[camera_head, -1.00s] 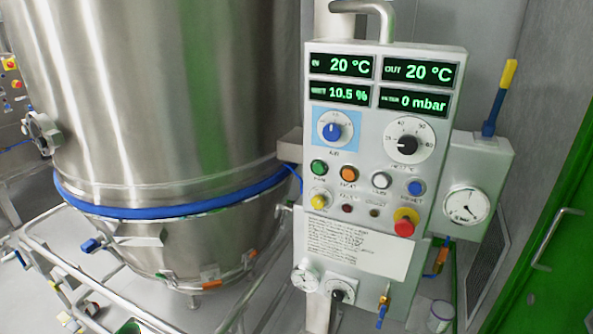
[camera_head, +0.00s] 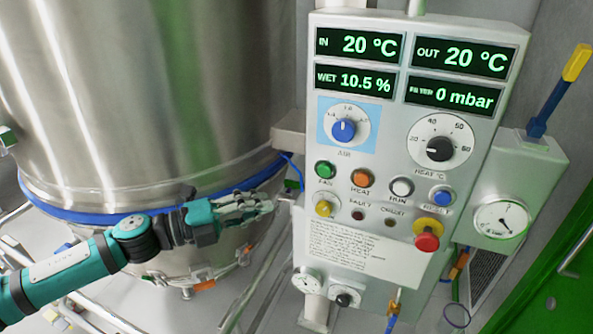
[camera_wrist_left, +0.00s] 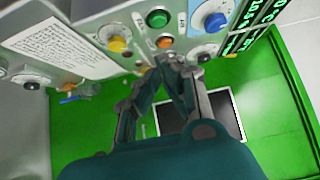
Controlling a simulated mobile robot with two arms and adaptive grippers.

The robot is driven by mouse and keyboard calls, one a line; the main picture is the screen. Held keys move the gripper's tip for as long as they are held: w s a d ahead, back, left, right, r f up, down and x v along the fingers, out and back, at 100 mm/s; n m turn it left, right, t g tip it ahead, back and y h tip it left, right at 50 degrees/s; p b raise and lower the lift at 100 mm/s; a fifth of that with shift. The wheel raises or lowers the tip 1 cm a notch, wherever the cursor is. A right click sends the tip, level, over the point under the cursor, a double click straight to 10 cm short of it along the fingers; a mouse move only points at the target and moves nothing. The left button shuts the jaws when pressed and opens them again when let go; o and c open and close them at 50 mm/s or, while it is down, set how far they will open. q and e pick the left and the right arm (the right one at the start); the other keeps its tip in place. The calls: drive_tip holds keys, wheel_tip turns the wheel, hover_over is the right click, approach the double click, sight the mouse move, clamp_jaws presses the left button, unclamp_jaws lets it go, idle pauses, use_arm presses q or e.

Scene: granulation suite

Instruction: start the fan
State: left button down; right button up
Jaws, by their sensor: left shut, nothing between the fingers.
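The control panel (camera_head: 385,215) fills the right half of the head view. The green button labelled FAN (camera_head: 325,170) is at the left of its upper button row, with an orange HEAT button (camera_head: 362,178) beside it. My left gripper (camera_head: 270,206) is shut and empty, left of the panel and a little below the green button, apart from it in the head view. In the left wrist view the gripper's closed tips (camera_wrist_left: 176,62) are near the orange button (camera_wrist_left: 165,42), and the green button (camera_wrist_left: 157,18) is just beyond. My right gripper is not in view.
A red emergency knob on a yellow base (camera_head: 428,238) sticks out at the panel's lower right. A blue AIR dial (camera_head: 344,130) is above the buttons. A large steel vessel (camera_head: 150,90) with a blue band stands left of the panel.

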sight(325, 170)
use_arm(q)
drive_tip(key=p+x, duration=0.2)
drive_tip(key=x, duration=0.2)
drive_tip(key=w+p+x, duration=0.1)
drive_tip(key=p+x, duration=0.1)
drive_tip(key=x, duration=0.2)
drive_tip(key=a+p+x, duration=0.1)
drive_tip(key=x, duration=0.3)
drive_tip(key=shift+w+d+r+p, duration=0.2)
drive_tip(key=shift+w+d+p, duration=0.2)
drive_tip(key=shift+w, duration=0.15)
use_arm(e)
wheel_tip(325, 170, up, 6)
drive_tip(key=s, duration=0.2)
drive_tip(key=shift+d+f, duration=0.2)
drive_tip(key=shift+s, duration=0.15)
